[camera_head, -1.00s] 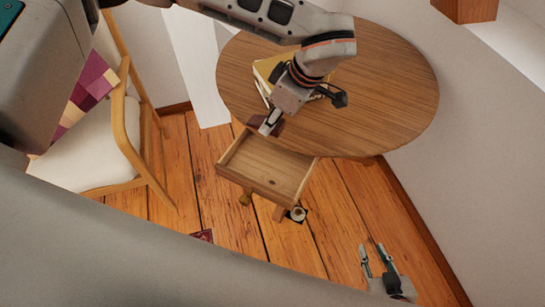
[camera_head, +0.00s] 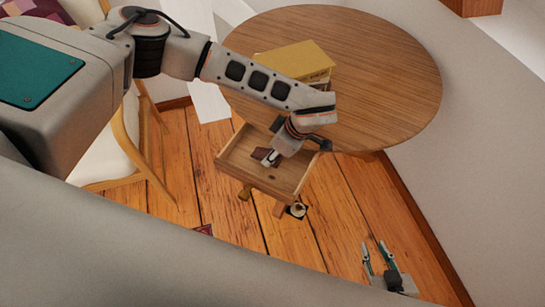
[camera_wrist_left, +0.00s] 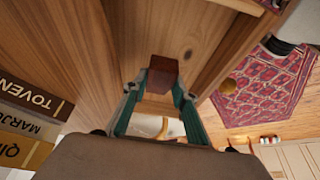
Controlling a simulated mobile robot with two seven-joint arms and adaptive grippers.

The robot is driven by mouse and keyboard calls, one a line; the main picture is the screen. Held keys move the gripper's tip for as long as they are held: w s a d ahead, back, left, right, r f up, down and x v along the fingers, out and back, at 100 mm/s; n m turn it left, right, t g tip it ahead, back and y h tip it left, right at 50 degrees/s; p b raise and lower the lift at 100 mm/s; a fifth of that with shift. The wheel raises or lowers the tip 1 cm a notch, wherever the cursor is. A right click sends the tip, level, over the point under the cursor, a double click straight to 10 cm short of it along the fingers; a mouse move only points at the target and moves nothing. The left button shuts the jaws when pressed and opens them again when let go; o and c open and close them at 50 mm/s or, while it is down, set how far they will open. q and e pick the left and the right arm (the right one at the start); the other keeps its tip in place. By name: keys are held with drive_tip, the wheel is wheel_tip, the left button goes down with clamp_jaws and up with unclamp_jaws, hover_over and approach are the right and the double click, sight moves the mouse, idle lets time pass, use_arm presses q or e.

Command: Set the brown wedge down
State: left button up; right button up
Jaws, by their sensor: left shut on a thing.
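The brown wedge (camera_head: 262,154) is a small dark reddish-brown block. My left gripper (camera_head: 269,158) is shut on it, reaching down over the open wooden drawer (camera_head: 285,184) under the round table. In the left wrist view the wedge (camera_wrist_left: 163,76) sits between the two green fingertips, with wood behind it. I cannot tell whether the wedge touches the drawer floor. My right gripper (camera_head: 378,254) is at the lower right above the floor, its two fingers apart and empty.
The round wooden table (camera_head: 390,75) carries yellow books (camera_head: 297,60) near its left side, close to my left arm. A chair (camera_head: 130,150) stands to the left. A small round object (camera_head: 297,209) is below the drawer. A patterned red rug (camera_wrist_left: 262,85) shows in the left wrist view.

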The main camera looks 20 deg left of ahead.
use_arm(q)
drive_tip(key=shift+f, duration=1.1)
drive_tip(key=shift+f, duration=0.15)
drive_tip(key=o, duration=1.1)
drive_tip(key=v, duration=1.2)
drive_tip(key=shift+a, duration=0.1)
